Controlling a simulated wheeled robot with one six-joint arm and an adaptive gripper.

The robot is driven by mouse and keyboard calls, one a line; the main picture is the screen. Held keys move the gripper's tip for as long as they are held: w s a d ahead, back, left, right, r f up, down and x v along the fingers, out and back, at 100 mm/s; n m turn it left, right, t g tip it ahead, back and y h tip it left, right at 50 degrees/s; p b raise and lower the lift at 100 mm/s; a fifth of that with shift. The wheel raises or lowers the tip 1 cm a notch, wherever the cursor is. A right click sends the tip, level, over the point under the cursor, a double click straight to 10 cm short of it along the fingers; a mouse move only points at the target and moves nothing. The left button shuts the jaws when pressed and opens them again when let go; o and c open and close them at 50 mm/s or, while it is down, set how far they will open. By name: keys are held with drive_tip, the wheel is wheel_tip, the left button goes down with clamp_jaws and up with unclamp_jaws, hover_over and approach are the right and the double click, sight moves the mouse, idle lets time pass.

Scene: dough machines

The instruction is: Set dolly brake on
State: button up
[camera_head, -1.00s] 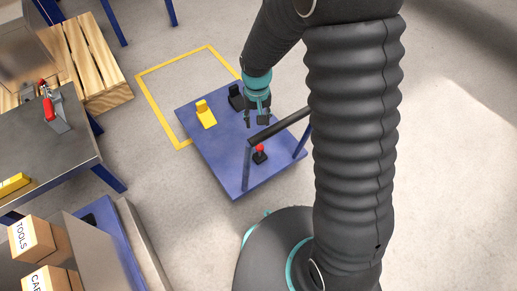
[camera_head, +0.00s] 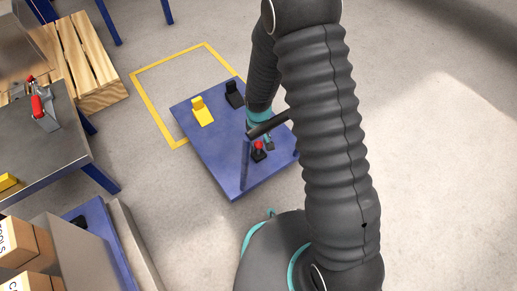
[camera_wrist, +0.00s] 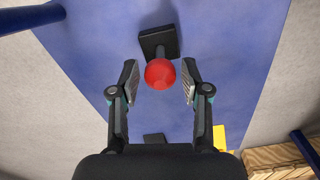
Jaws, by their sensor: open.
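The blue dolly (camera_head: 225,165) stands on the floor, with a dark push handle (camera_head: 268,126) above its right side. The brake lever has a red ball knob (camera_head: 258,146) on a black base (camera_head: 259,156) on the deck. In the wrist view the red knob (camera_wrist: 160,73) lies between and just beyond the fingertips, with its black base (camera_wrist: 158,41) behind it. My gripper (camera_wrist: 160,83) is open, one finger on each side of the knob, with gaps showing on both sides. In the head view my arm and the handle partly hide the gripper.
A yellow block (camera_head: 202,111) and a black block (camera_head: 234,94) sit on the deck's far side. A yellow floor outline (camera_head: 158,116) lies behind the dolly. A workbench (camera_head: 45,145) and a wooden pallet (camera_head: 92,65) stand at left. The floor at right is clear.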

sight(258, 148)
drive_tip(key=shift+f, duration=1.7)
clamp_jaws()
drive_tip(key=shift+w, duration=0.1)
